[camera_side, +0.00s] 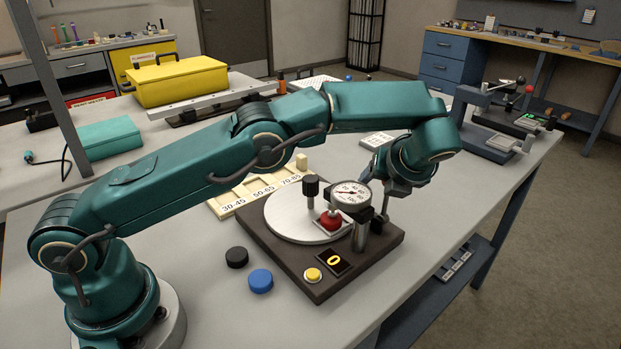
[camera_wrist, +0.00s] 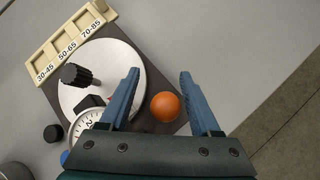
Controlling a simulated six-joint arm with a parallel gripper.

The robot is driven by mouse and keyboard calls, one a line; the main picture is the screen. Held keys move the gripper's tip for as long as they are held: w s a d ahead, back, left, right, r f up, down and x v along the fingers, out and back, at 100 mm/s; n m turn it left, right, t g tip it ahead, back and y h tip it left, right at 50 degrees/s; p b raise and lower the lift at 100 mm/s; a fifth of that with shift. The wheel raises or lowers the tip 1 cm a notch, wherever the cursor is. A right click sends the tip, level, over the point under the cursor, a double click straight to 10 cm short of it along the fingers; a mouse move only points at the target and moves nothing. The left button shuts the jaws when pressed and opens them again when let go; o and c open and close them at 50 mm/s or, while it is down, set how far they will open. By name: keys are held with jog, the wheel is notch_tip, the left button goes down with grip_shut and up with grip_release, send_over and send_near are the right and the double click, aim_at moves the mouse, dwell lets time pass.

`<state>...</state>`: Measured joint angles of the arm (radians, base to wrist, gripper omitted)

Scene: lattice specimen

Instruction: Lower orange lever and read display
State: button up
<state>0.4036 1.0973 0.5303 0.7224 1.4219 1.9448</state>
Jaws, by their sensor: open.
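The orange lever's round knob (camera_wrist: 165,106) shows in the wrist view between the two blue fingers of my open gripper (camera_wrist: 159,73). I cannot tell whether either finger touches it. In the side view my gripper (camera_side: 384,182) is behind the dial gauge (camera_side: 351,192), and the orange knob is hidden there. The test fixture has a dark base (camera_side: 282,257) and a round silver plate (camera_side: 290,214). A small black display (camera_side: 334,262) on the base shows a yellow 0. A red part (camera_side: 330,220) sits on the plate below the gauge.
A yellow button (camera_side: 313,275) is beside the display. A black puck (camera_side: 237,257) and a blue puck (camera_side: 260,281) lie left of the base. A sorting tray (camera_side: 222,211) marked 30-45, 50-65 and 70-85 is behind the plate.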

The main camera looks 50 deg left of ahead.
jog(key=a+h, duration=0.1)
jog(key=h, duration=0.1)
jog(key=a+f+n+h, duration=0.1)
jog(key=h, duration=0.1)
jog(key=shift+s+a+f, duration=0.1)
jog(key=shift+a+f, duration=0.1)
jog(key=shift+a, duration=0.05)
jog(key=shift+r+h, duration=0.2)
jog(key=shift+h, duration=0.3)
jog(key=s+a+r+n+t, duration=0.1)
jog(key=s+r+n, duration=0.2)
jog(key=s+r, duration=0.4)
jog(key=s+a+r+n+t, duration=0.1)
jog(key=s+r+n, duration=0.25)
jog(key=r, duration=0.55)
jog(key=s+d+f+n+h, duration=0.1)
jog(key=s+f+n, duration=0.2)
jog(key=s+n, duration=0.5)
jog(key=s+f+n+h, duration=0.1)
jog(key=s+f+n, duration=0.2)
jog(key=s+n, duration=0.6)
jog(key=shift+d+n+g, duration=0.4)
jog(key=shift+n, duration=1.45)
jog(key=shift+f, duration=0.1)
